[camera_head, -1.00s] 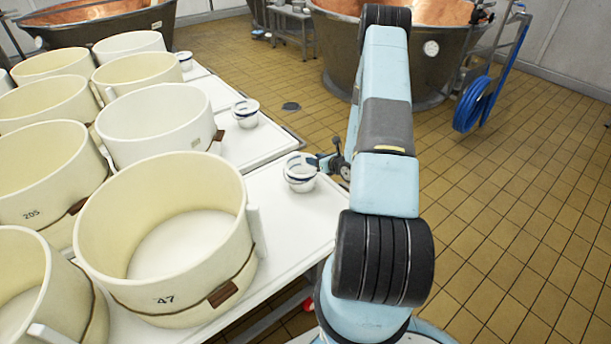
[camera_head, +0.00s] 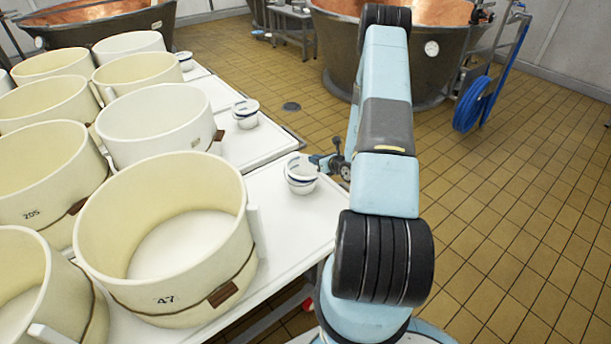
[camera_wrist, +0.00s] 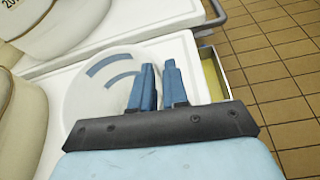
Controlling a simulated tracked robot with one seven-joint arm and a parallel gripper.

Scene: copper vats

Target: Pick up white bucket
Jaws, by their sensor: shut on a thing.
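The white bucket (camera_head: 300,184) is small, with blue bands, and is at the right edge of the white table in the head view. It looks like a tiered or stacked shape there; I cannot tell if it is one piece. My gripper (camera_head: 319,160) reaches it from the right and is shut on its upper rim. In the wrist view the bucket (camera_wrist: 95,92) is a pale round form with blue stripes, left of and behind my blue fingers (camera_wrist: 158,85). Its far side and base are partly hidden. I cannot tell whether the base is clear of the table.
Large cream cheese moulds (camera_head: 165,240) crowd the table (camera_head: 283,232) to the left. Another small white bucket (camera_head: 246,114) stands farther back. Copper vats (camera_head: 335,60) and a blue hose reel (camera_head: 472,105) are beyond. The tiled floor (camera_head: 500,220) at right is open.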

